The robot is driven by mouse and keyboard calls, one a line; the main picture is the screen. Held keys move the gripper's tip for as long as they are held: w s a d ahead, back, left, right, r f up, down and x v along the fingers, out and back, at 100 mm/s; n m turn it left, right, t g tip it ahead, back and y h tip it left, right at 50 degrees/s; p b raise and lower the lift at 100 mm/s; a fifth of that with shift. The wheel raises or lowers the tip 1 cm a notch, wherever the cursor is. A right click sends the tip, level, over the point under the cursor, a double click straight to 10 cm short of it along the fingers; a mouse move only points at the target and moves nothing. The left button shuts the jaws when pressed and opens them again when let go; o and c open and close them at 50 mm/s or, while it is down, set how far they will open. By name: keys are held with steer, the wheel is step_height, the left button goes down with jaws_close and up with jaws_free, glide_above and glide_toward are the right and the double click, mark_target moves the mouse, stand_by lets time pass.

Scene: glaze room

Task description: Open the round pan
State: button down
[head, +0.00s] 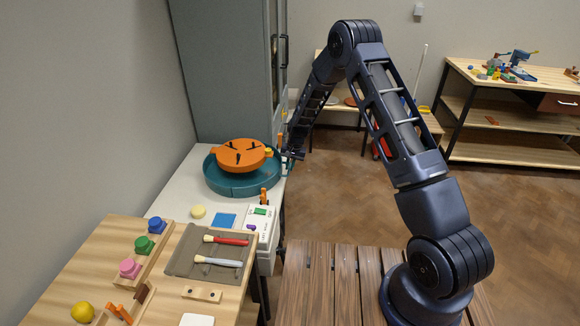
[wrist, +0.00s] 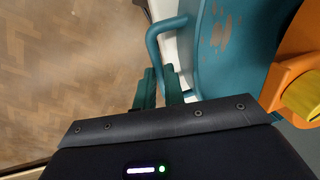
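The round pan (head: 230,184) is a wide teal round body on the white counter, with an orange top (head: 236,160) bearing black bars. In the wrist view its teal wall (wrist: 222,50) fills the right, with part of the orange top and a yellow piece (wrist: 303,97). A bent teal handle (wrist: 152,42) stands out from the wall. My gripper (wrist: 160,72) has its two green fingers close together, one on each side of the handle's lower stretch. The exact contact is partly hidden. In the head view my gripper (head: 293,154) is at the pan's right side, small and dark.
A grey cabinet (head: 228,70) stands right behind the pan. A wooden table with a brush tray (head: 185,262) is nearer. Open floor (head: 335,205) lies right of the counter.

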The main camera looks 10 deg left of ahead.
steer(key=shift+d, duration=0.1)
steer(key=d, duration=1.6)
steer(key=c, duration=1.5)
jaws_free()
steer(key=r, duration=0.3)
steer(key=d+r, duration=0.1)
steer(key=r, duration=0.3)
steer(key=d+r, duration=0.1)
steer(key=r, duration=0.2)
steer(key=shift+r, duration=0.3)
